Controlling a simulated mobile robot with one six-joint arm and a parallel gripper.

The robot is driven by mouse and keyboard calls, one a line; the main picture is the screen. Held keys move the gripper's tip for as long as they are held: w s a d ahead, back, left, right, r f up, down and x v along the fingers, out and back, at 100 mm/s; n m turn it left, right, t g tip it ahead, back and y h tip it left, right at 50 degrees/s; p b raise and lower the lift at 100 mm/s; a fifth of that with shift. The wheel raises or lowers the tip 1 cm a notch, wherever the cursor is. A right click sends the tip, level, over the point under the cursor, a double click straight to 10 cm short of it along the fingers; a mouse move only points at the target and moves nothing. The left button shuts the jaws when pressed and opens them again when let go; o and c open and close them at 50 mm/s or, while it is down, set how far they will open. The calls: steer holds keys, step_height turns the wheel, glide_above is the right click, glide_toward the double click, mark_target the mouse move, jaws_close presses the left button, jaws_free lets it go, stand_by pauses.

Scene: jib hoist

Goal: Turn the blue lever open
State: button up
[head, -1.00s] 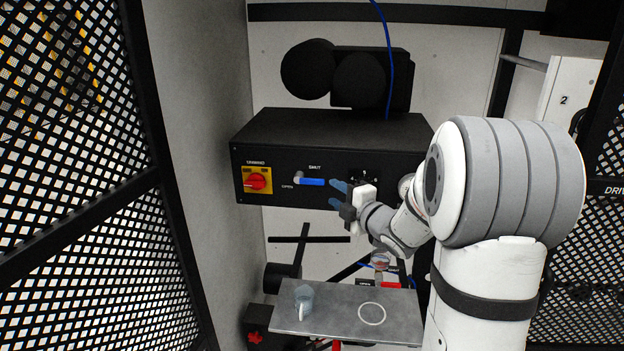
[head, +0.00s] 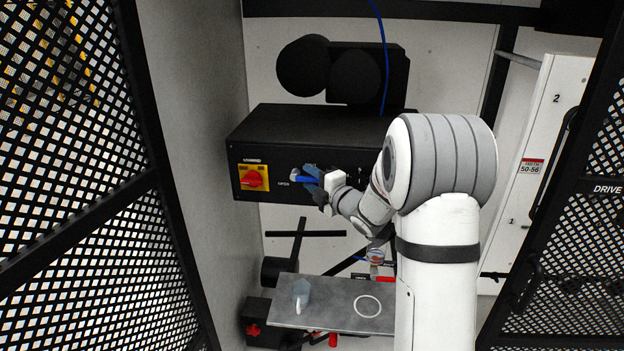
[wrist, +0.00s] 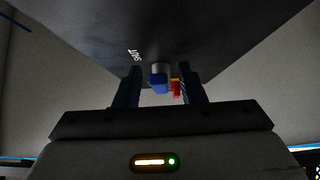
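The blue lever (head: 305,180) is on the front of a black box and points right from its pale pivot, nearly level. The OPEN label is left of it; the SHUT label is hidden by my gripper in the head view. My gripper (head: 314,176) is at the lever's right end and covers part of it. In the wrist view the lever's blue end (wrist: 159,83) lies between the two fingers of my gripper (wrist: 160,88), with a gap on each side. The fingers are apart; no contact shows.
A red rotary switch (head: 252,179) on a yellow plate sits just left of the lever on the black box (head: 310,130). Mesh panels stand at left and right.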

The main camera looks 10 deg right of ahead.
steer(key=shift+c, duration=0.4)
jaws_close()
steer(key=shift+f, duration=0.15)
